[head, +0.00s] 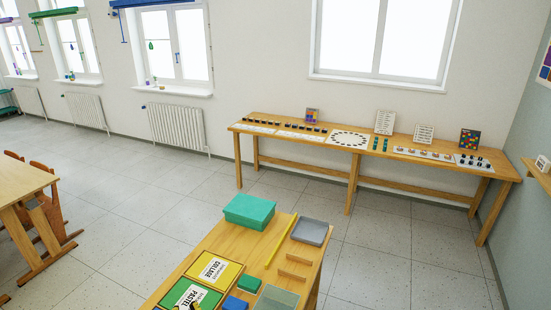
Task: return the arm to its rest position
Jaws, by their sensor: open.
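My arm and my gripper do not show clearly anywhere in the head view. A small dark and yellow shape lies at the bottom edge, over the green Pastel sheet (184,291); I cannot tell what it is. The near wooden table (222,240) carries a teal box (249,211), a yellow Collage sheet (214,269), a yellow stick (281,240) and a grey tray (310,231).
Two small wooden racks (295,259), small blue and green blocks and a grey-green tray (276,298) also lie on the near table. A long wooden table (270,129) with displays stands by the back wall. Chairs (43,179) stand left. Clear floor (140,190) lies between.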

